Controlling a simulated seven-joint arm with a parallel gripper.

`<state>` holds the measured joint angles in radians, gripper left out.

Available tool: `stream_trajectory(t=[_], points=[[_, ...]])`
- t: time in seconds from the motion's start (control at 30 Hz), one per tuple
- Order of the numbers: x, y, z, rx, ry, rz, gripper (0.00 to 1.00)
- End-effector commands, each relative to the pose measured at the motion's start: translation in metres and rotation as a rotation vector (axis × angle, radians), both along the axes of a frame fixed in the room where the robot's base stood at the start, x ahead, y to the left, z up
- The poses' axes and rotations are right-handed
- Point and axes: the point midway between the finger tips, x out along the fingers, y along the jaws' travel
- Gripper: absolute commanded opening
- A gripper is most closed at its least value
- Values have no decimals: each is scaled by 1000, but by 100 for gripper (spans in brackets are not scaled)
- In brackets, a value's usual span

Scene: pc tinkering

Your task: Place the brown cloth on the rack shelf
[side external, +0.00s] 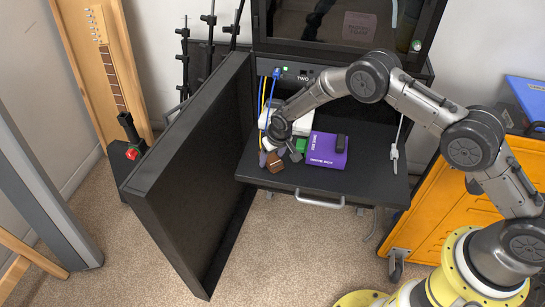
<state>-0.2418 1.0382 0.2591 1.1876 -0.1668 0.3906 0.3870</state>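A small brown item (275,163), which looks like the brown cloth, is at the left end of the black pull-out rack shelf (365,184). It is too small to tell whether it is folded. My gripper (282,152) is low over the left part of the shelf, right at the brown item. The fingers are small and partly hidden by my wrist, so I cannot tell whether they are open or touch the item.
A purple box (327,149) with a black item on top sits mid-shelf. A green item (300,145) and a white device (299,122) are beside my gripper. Blue and yellow cables hang at the left. The open black rack door (190,180) stands left. The shelf's right side is clear.

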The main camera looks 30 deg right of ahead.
Motion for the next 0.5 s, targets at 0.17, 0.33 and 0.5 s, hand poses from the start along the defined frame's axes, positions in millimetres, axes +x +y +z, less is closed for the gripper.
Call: stream_trajectory(t=[0.17,0.33,0.5], points=[[-4,-3,-5,-5,11,-2,91],[-5,-4,-6,-5,14,-2,91],[-5,-4,2,-5,14,-2,91]])
